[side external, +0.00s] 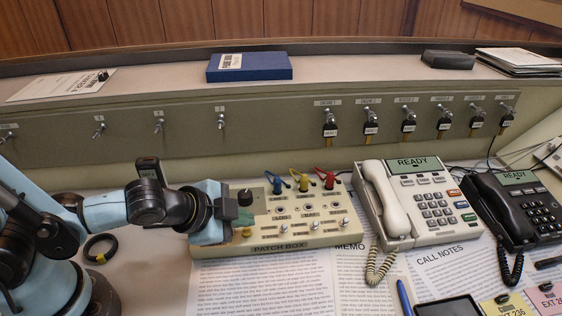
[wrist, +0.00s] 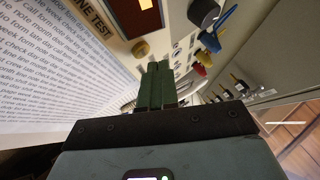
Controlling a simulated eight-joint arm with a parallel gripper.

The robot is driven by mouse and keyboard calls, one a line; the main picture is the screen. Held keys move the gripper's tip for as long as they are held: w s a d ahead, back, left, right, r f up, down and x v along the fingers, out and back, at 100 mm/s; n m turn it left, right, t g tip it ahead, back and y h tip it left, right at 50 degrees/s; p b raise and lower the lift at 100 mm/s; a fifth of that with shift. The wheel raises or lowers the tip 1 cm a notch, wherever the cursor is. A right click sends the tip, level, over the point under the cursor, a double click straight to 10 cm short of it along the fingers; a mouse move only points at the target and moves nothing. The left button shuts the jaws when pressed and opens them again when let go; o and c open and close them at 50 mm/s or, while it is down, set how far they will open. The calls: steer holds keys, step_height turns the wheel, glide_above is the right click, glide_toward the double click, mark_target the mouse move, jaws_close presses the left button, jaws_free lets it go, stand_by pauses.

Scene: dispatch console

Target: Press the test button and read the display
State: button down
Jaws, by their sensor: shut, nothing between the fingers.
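The patch box (side external: 292,239) is a cream panel in the middle of the desk. In the wrist view its left part carries "LINE TEST" lettering and a round brass-yellow button (wrist: 140,48); the button also shows in the side view (side external: 247,232). Above it, a dark brown display window (wrist: 135,16) with a small pale-orange lit patch is cut off by the frame edge; I cannot read it. My gripper (side external: 244,216) is over the box's left end, its green fingers (wrist: 156,66) shut and empty, close beside the button. I cannot tell whether they touch the box.
Three coloured plugs stand along the box's back, including a red one (side external: 329,180). A white phone (side external: 400,205) and a black phone (side external: 510,205), both showing READY, stand right. A black ring (side external: 100,248) lies left. Printed sheets (side external: 265,285) cover the front desk.

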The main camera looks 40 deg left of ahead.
mark_target(243, 234)
steer(key=shift+f, duration=0.2)
steer(key=shift+f, duration=0.2)
steer(key=shift+r, duration=0.2)
stand_by(0.6)
steer(key=shift+r, duration=0.2)
steer(key=shift+r, duration=2.5)
